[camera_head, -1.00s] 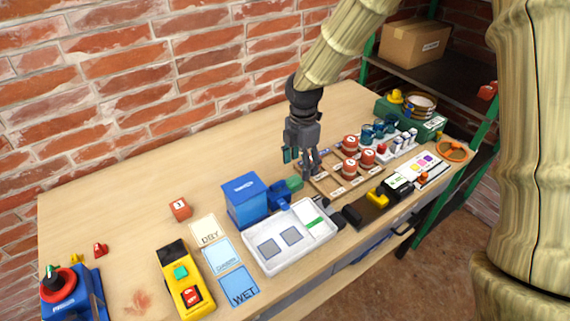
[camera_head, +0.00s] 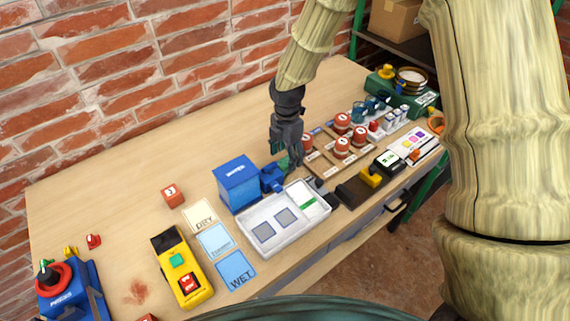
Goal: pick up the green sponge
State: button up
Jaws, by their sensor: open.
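The green sponge (camera_head: 283,163) is a small dark green block on the wooden table, right of the blue box and behind the white tray. Only part of it shows, because my gripper covers the rest. My gripper (camera_head: 289,160) points down over the sponge with its fingers open. The fingertips are very close to the sponge; I cannot tell whether they touch it. Nothing is seen held.
A blue box (camera_head: 238,184) with a blue spout stands left of the sponge. A white tray (camera_head: 262,238) lies in front. A wooden board (camera_head: 323,168) with red-topped jars is close on the right. The table behind is clear.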

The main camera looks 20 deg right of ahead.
aim_at(284, 162)
jog(key=shift+s+a+f, duration=0.25)
jog(key=shift+f, duration=0.1)
jog(key=shift+w+f+p, duration=0.15)
jog(key=shift+f, duration=0.6)
jog(key=shift+w+f+p, duration=0.1)
jog(key=shift+f+p, duration=0.05)
jog(key=shift+f, duration=0.6)
jog(key=shift+s, duration=0.1)
jog(key=shift+a, duration=0.1)
jog(key=shift+c, duration=0.3)
jog(key=c, duration=0.9)
